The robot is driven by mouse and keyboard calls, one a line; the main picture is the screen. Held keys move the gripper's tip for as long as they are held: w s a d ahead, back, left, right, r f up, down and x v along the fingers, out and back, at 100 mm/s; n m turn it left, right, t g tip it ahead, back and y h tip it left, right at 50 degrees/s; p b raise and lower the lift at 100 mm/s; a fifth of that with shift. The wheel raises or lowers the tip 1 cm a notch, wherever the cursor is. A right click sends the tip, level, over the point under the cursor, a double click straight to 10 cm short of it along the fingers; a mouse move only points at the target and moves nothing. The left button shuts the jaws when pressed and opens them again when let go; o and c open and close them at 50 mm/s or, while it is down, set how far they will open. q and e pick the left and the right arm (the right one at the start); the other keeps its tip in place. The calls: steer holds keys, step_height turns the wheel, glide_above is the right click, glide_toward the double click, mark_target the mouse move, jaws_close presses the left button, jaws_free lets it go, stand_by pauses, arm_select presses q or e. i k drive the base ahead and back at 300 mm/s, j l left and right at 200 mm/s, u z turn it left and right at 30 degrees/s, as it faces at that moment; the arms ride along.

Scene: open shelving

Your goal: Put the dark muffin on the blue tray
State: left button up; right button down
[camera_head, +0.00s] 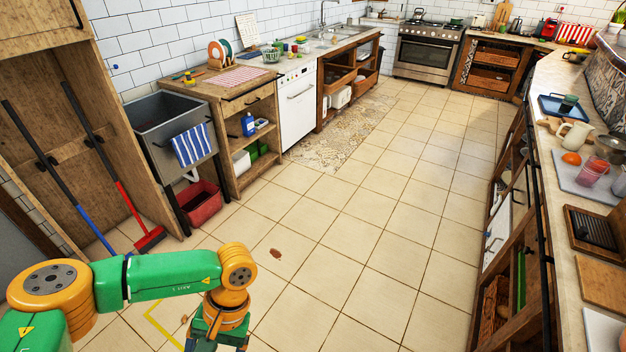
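A blue tray (544,105) lies on the right-hand counter, with a dark green cup or pot (568,103) on it. I cannot make out a dark muffin for certain anywhere. My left arm comes in from the lower left, and my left gripper (218,338) points down above the floor at the bottom edge. Its fingertips are cut off, so its opening cannot be judged. It is far from the blue tray. My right gripper is not in view.
The right counter (562,153) also holds a cream jug (574,136), an orange fruit (572,158) and a glass. A red bin (198,205) and red broom (149,238) stand at left. The middle floor is mostly clear.

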mark_target(558, 104)
steer(key=i+l+z, duration=0.2)
steer(key=i+z, duration=0.15)
steer(key=i, duration=0.25)
steer(key=i+z, duration=0.4)
steer(key=i, duration=0.25)
steer(key=i+j+z, duration=0.15)
steer(key=i+z, duration=0.2)
steer(key=i, duration=0.3)
steer(key=i+j+z, duration=0.15)
steer(key=i, duration=2.9)
steer(key=i+z, duration=0.2)
steer(key=i, duration=0.35)
steer(key=i+j+z, duration=0.2)
steer(key=i, duration=0.35)
steer(key=i+z, duration=0.2)
steer(key=i, duration=0.35)
